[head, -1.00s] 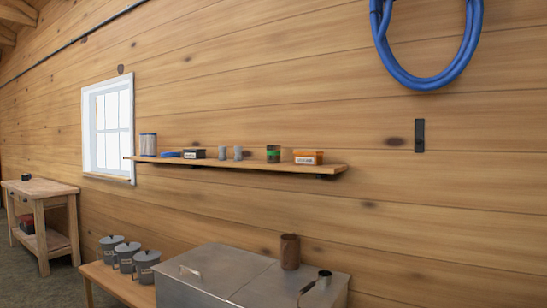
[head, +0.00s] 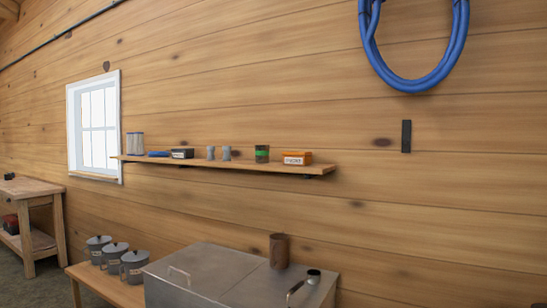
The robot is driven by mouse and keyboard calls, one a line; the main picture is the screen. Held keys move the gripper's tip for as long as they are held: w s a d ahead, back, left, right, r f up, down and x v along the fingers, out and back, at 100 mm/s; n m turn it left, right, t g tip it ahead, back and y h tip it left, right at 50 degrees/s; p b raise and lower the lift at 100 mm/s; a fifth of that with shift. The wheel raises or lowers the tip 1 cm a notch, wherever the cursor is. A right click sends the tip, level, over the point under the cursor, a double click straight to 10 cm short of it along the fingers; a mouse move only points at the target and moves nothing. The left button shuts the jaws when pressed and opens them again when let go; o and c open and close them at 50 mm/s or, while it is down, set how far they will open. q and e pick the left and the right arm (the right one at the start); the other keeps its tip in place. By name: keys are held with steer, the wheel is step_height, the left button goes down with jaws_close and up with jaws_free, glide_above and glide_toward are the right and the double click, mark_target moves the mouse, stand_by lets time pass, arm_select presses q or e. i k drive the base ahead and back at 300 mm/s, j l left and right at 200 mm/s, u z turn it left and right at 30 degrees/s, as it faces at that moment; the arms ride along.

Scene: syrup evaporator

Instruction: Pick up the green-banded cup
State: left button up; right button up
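A small dark cup with a green band (head: 262,154) stands upright on the wall shelf (head: 230,164), between a pair of small grey cylinders and an orange box. Neither of my grippers shows in the head view. Nothing touches the green-banded cup.
On the shelf are an orange box (head: 297,158), grey cylinders (head: 226,153), a dark box (head: 182,153) and a striped can (head: 135,143). Below stand a metal evaporator (head: 215,270) with a rusty pipe (head: 279,250), and lidded pots (head: 116,257) on a bench. A blue hose (head: 414,84) hangs upper right.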

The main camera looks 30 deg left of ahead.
mark_target(262, 152)
steer(key=i+j+z, duration=0.15)
steer(key=j+z, duration=0.25)
steer(key=j, duration=0.15)
steer(key=j+z, duration=0.35)
steer(key=j, duration=0.2)
steer(key=j+z, duration=0.4)
steer(key=j, duration=0.2)
steer(key=i, duration=0.05)
